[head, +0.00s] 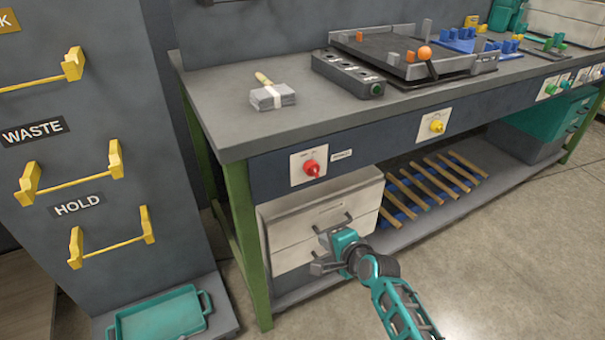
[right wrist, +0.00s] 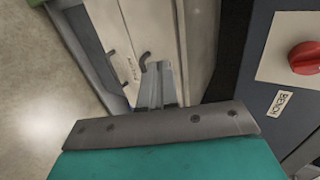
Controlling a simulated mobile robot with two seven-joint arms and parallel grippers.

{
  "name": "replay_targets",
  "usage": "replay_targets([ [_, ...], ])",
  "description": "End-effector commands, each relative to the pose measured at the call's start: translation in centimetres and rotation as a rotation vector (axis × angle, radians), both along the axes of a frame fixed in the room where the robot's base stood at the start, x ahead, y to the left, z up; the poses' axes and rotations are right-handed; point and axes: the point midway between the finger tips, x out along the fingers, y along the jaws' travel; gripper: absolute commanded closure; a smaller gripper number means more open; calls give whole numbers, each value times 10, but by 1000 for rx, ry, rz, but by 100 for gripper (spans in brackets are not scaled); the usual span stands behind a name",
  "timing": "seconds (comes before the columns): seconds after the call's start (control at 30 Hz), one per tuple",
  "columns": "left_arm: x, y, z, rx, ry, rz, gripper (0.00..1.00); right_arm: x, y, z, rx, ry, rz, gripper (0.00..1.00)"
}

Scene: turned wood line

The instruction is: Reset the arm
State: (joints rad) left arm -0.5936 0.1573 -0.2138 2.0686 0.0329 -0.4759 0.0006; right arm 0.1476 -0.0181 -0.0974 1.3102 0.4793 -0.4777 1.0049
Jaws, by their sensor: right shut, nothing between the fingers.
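My right gripper (head: 322,250) is teal and grey and hangs in front of the white drawer unit (head: 290,226) under the bench. It is shut and empty. In the right wrist view its closed fingers (right wrist: 158,85) point toward the white drawer fronts (right wrist: 200,40) and their dark handles. I cannot tell whether the fingertips touch the drawer unit. My right arm comes in from the lower right of the head view. My left gripper is not in view.
Wooden rods (head: 425,188) lie below. A teal tray (head: 160,318) stands lower left. Floor at right is clear.

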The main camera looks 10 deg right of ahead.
Motion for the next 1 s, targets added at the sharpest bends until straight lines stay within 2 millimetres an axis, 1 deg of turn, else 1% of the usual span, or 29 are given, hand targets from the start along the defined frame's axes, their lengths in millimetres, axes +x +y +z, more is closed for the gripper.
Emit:
replay_targets([
  [0.07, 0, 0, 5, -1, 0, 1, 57, -6, -2, 1, -30, -5, 10, 100],
  [0.17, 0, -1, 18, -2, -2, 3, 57, -28, -10, 4, -144, -26, 56, 100],
  [0.27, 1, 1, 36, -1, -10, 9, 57, -67, -21, 13, -348, -67, 151, 100],
  [0.3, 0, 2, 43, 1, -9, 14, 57, -86, -26, 18, -446, -88, 199, 100],
  [0.37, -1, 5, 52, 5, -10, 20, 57, -114, -32, 29, -595, -120, 278, 100],
  [0.4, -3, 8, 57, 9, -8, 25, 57, -133, -36, 36, -694, -141, 334, 100],
  [0.47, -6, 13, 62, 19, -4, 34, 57, -158, -39, 49, -831, -174, 415, 100],
  [0.5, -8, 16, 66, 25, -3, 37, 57, -175, -41, 57, -915, -194, 469, 100],
  [0.6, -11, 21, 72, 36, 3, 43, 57, -207, -43, 78, -1091, -241, 585, 100],
  [0.7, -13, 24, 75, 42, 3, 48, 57, -228, -44, 92, -1211, -275, 669, 100],
  [0.8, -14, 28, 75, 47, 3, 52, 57, -240, -44, 100, -1278, -297, 715, 100],
  [1.0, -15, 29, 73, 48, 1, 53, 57, -242, -44, 101, -1302, -306, 731, 100],
])
